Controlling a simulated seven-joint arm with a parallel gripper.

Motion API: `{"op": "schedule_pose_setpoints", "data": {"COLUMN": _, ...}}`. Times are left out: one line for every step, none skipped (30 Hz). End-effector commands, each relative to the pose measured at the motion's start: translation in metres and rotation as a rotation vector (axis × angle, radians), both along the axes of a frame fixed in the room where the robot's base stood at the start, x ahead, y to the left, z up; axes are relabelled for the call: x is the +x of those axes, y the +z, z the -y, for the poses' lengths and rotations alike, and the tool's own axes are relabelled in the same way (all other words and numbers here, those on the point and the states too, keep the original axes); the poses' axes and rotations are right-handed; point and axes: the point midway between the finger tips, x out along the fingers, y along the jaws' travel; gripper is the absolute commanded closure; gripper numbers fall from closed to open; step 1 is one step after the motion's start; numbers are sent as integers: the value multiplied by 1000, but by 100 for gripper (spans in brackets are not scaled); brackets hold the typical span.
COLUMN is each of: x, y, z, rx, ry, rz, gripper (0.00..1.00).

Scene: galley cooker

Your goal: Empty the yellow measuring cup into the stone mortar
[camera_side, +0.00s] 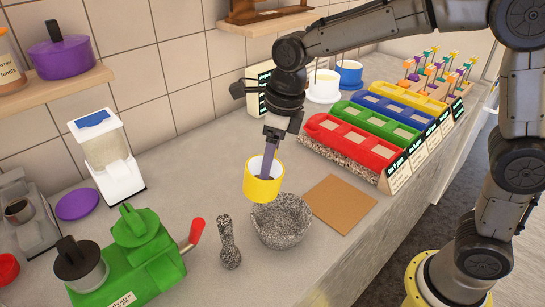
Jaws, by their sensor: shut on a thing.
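The yellow measuring cup (255,188) has a white inside and a yellow outer wall. My gripper (270,160) is shut on the cup, with its fingers reaching down to the rim. The cup hangs near upright just above and left of the stone mortar (283,228). The mortar is a speckled grey bowl standing on the grey counter. Its opening faces up and the cup overlaps its upper left edge in this view. What is inside the cup is hidden.
A green grinder (140,255) with a red handle is at the lower left. Coloured trays (350,147) fill the right rear. Counter behind the pestle is bare.

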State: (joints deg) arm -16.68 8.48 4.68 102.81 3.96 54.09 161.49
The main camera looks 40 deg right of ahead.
Motion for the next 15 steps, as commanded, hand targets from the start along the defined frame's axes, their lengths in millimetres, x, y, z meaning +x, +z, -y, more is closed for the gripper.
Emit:
{"op": "schedule_pose_setpoints", "data": {"x": 0, "y": 1, "z": 0, "rx": 9, "ry": -1, "rz": 14, "gripper": 100}}
{"op": "schedule_pose_setpoints", "data": {"x": -1, "y": 2, "z": 0, "rx": 16, "ry": -1, "rz": 24, "gripper": 100}}
{"op": "schedule_pose_setpoints", "data": {"x": 0, "y": 2, "z": 1, "rx": 27, "ry": -2, "rz": 42, "gripper": 100}}
{"op": "schedule_pose_setpoints", "data": {"x": 0, "y": 3, "z": 1, "rx": 35, "ry": -2, "rz": 58, "gripper": 100}}
{"op": "schedule_pose_setpoints", "data": {"x": 0, "y": 4, "z": 1, "rx": 43, "ry": -2, "rz": 73, "gripper": 100}}
{"op": "schedule_pose_setpoints", "data": {"x": 0, "y": 4, "z": 1, "rx": 55, "ry": -3, "rz": 93, "gripper": 100}}
{"op": "schedule_pose_setpoints", "data": {"x": 1, "y": 5, "z": 0, "rx": 64, "ry": -2, "rz": 107, "gripper": 100}}
{"op": "schedule_pose_setpoints", "data": {"x": 0, "y": 5, "z": 0, "rx": 73, "ry": 0, "rz": 119, "gripper": 100}}
{"op": "schedule_pose_setpoints", "data": {"x": 1, "y": 5, "z": 0, "rx": 83, "ry": -1, "rz": 134, "gripper": 100}}
{"op": "schedule_pose_setpoints", "data": {"x": 1, "y": 6, "z": 0, "rx": 89, "ry": -1, "rz": 145, "gripper": 100}}
{"op": "schedule_pose_setpoints", "data": {"x": 1, "y": 6, "z": 0, "rx": 92, "ry": 0, "rz": 155, "gripper": 100}}
{"op": "schedule_pose_setpoints", "data": {"x": 2, "y": 6, "z": -1, "rx": 98, "ry": 0, "rz": 162, "gripper": 100}}
{"op": "schedule_pose_setpoints", "data": {"x": 2, "y": 6, "z": -1, "rx": 101, "ry": -1, "rz": 167, "gripper": 100}}
{"op": "schedule_pose_setpoints", "data": {"x": 2, "y": 6, "z": -1, "rx": 103, "ry": -1, "rz": 170, "gripper": 100}}
{"op": "schedule_pose_setpoints", "data": {"x": 2, "y": 6, "z": -1, "rx": 104, "ry": -1, "rz": 173, "gripper": 100}}
